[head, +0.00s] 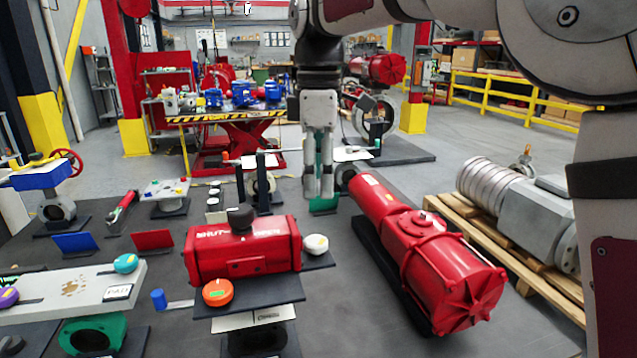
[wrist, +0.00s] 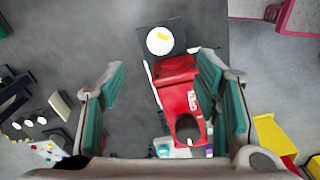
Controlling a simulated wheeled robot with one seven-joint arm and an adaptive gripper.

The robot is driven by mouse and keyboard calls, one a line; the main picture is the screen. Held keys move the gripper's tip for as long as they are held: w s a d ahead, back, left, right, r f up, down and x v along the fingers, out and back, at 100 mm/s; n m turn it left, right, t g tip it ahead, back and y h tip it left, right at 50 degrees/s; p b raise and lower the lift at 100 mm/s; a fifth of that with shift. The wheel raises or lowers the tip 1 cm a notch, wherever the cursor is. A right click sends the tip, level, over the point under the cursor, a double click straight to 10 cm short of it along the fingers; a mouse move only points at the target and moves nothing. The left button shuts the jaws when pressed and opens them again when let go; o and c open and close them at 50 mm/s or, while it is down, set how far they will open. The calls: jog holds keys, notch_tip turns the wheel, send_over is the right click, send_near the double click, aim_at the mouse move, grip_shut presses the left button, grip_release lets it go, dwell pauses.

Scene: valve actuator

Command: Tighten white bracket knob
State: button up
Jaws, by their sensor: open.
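The white bracket knob (head: 316,243) sits at the right end of the red valve actuator (head: 243,252), beside a dark plate. My gripper (head: 320,194) points down, open and empty, above and behind the knob in the head view. In the wrist view its two green-padded fingers (wrist: 160,78) stand wide apart either side of the actuator, apart from the knob.
An orange knob (head: 217,292) sits on the actuator's front bracket and a black knob (head: 240,218) on its top. A large red cylindrical actuator (head: 430,262) stands close on the right. A grey plate with a teal knob (head: 126,263) is at left. Grey floor separates the workpieces.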

aim_at(317, 240)
notch_tip(317, 240, down, 12)
jog(key=n+p, duration=0.6)
jog(key=n, duration=0.3)
jog(key=shift+a, duration=0.15)
dwell(0.6)
jog(key=shift+c, duration=0.3)
jog(key=c, duration=1.1)
